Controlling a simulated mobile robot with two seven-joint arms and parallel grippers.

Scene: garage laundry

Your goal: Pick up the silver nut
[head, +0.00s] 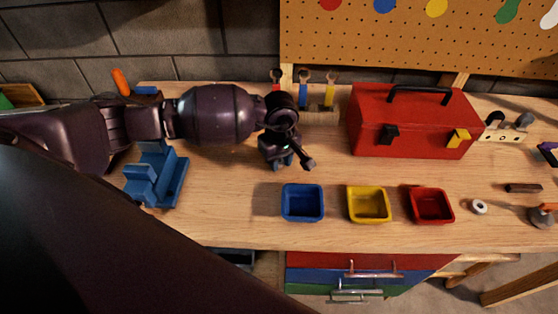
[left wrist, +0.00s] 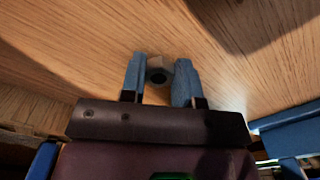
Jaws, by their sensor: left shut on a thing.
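In the head view my left gripper (head: 283,161) points down at the workbench, behind the blue bin and left of the red toolbox. The nut is hidden there by the gripper. I cannot tell whether the nut still touches the wood. My right gripper is not in view.
Blue (head: 303,203), yellow (head: 369,205) and red (head: 431,206) bins stand in a row near the front edge. A red toolbox (head: 414,122) stands behind them. A blue vise-like block (head: 156,178) is at left. Bare wood lies between gripper and bins.

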